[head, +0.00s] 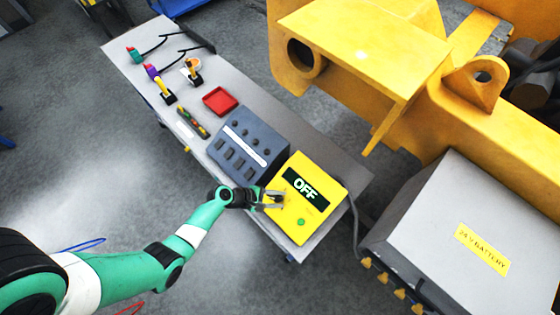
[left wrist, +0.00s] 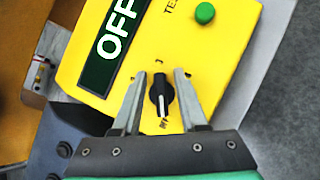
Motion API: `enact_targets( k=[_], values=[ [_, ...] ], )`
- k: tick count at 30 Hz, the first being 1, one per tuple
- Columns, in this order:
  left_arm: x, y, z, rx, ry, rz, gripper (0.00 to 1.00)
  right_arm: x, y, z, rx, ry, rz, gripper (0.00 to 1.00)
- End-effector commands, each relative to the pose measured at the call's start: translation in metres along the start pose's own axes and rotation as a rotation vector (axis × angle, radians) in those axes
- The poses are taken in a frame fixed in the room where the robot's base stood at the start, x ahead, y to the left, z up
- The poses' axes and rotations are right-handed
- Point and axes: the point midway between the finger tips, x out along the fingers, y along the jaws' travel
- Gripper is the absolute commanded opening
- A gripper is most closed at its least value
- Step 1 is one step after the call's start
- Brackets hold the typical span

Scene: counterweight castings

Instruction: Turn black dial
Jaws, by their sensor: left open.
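The black dial (left wrist: 162,97) is a knob with a white pointer line on the face of a yellow box (head: 322,184). The box has a display reading OFF (head: 306,188) and a green button (head: 300,222), which also shows in the left wrist view (left wrist: 205,13). In the left wrist view my left gripper (left wrist: 164,78) is open, with one finger on each side of the dial and visible gaps between. My right gripper is not in view.
A dark grey control box (head: 238,147) stands beside the yellow box on the grey bench (head: 125,60). A large yellow machine frame (head: 360,50) and a grey battery box (head: 440,240) stand to the right.

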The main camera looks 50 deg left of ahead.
Motion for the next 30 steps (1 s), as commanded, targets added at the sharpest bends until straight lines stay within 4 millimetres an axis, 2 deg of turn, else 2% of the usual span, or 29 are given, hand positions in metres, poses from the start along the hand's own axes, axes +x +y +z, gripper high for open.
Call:
enact_targets(
  k=[1, 6, 22, 30],
  values=[
    [-0.0001, 0.0, 0.0, 0.0, 0.0, 0.0, 0.31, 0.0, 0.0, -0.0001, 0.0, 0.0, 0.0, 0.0],
    [-0.0001, -0.0001, 0.0, 0.0, 0.0, 0.0, 0.01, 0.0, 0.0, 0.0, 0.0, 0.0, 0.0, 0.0],
    [-0.0002, -0.0006, -0.0018, 0.018, 0.006, -0.011, 0.0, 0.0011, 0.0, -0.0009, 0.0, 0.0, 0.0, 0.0],
    [-0.0015, -0.0014, -0.0013, 0.124, 0.007, -0.072, 0.0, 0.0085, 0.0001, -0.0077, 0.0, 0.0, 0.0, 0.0]
  ],
)
